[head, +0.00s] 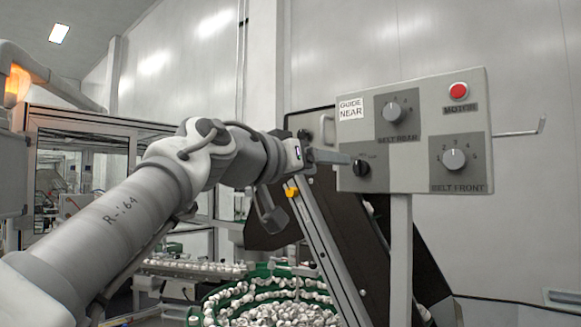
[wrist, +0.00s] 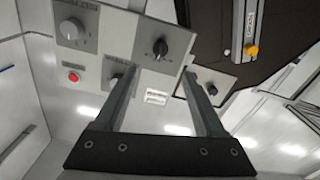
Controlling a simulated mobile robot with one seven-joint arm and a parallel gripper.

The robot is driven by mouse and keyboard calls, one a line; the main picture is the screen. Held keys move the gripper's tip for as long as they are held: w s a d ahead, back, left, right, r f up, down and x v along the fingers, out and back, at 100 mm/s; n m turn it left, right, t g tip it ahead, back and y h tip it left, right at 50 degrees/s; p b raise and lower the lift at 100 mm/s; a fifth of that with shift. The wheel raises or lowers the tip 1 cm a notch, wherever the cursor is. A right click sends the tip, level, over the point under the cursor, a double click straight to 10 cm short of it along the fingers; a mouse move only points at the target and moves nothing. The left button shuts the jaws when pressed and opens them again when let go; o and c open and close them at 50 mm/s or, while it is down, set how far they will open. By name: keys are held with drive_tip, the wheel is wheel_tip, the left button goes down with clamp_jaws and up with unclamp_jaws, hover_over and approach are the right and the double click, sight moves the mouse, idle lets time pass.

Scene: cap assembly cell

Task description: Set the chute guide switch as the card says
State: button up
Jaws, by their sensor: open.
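The card (head: 351,108) on the panel's upper left reads "GUIDE NEAR"; in the wrist view it shows as a small white label (wrist: 157,97) between my fingers. The black guide switch (head: 361,168) sits at the panel's lower left, under the card; the wrist view shows it as a black knob (wrist: 160,48) on a dark grey plate. Its pointer direction is too small to tell. My gripper (head: 347,160) is open and empty, its fingertips close to the switch from the left. In the wrist view, my fingertips (wrist: 160,72) appear either side of the switch; contact cannot be told.
The panel (head: 420,100) also bears the belt rear knob (head: 394,111), belt front knob (head: 453,159) and red motor button (head: 458,91). A chute rail with an orange knob (head: 292,192) and a green bowl of caps (head: 270,302) stand below.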

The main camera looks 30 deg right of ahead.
sight(356, 167)
drive_tip(key=p+x, duration=0.1)
drive_tip(key=x, duration=1)
drive_tip(key=shift+w+d, duration=0.2)
drive_tip(key=shift+d, duration=0.1)
clamp_jaws()
